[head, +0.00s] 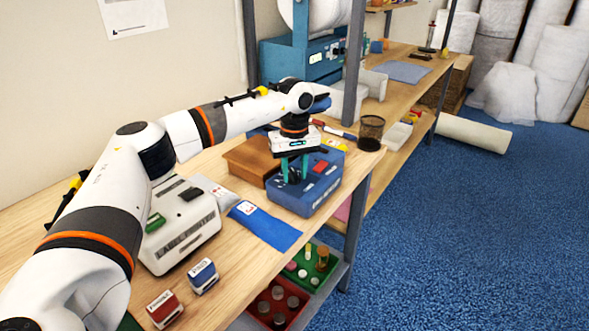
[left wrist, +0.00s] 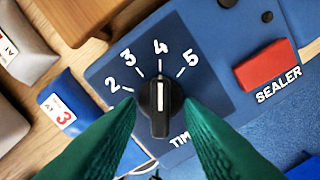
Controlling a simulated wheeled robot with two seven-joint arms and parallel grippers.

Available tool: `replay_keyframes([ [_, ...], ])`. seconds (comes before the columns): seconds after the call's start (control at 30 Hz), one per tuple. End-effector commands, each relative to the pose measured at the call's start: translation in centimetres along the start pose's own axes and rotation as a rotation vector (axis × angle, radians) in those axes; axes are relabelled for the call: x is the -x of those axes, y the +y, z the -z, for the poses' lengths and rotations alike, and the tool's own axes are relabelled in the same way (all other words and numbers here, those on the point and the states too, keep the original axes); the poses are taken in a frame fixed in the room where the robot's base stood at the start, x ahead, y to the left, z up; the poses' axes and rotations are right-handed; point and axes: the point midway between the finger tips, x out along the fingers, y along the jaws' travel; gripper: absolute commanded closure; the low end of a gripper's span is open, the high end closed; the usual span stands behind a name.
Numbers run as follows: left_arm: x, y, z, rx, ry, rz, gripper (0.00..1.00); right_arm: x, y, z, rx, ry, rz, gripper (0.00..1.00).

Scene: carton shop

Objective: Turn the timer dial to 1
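The timer dial (left wrist: 160,113) is a black knob on the blue sealer box (head: 312,192). In the left wrist view its white pointer line is toward the 4; the numbers 2, 3, 4 and 5 show around it. The 1 is hidden, and my left finger covers the lower left side. My left gripper (head: 293,172) is over the sealer's top, pointing down. In the left wrist view its green fingertips (left wrist: 161,103) stand apart, one on either side of the dial, with a small gap to its central ridge. My right gripper is out of view.
A red button (left wrist: 268,66) sits beside the dial on the sealer. A brown box (head: 250,160) stands behind it, a blue packet (head: 264,226) and white label machine (head: 182,225) to its left. A dark mesh cup (head: 371,133) stands to the right.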

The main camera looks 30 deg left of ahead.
Motion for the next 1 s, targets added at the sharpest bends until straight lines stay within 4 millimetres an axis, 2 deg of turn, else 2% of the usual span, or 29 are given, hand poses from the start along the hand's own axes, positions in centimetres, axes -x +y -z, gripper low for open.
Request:
replay_keyframes([
  [0.03,0.0,0.0,0.0,0.0,0.0,0.0,0.73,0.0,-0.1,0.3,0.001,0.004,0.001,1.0],
  [0.2,0.0,0.0,0.0,0.0,0.0,0.0,1.0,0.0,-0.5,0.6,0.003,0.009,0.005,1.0],
  [0.63,0.1,0.0,0.0,0.063,0.001,0.0,1.0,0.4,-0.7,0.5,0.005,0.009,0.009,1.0],
  [1.0,0.1,-0.2,0.0,0.346,0.002,-0.001,1.0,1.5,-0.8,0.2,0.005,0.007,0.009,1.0],
])
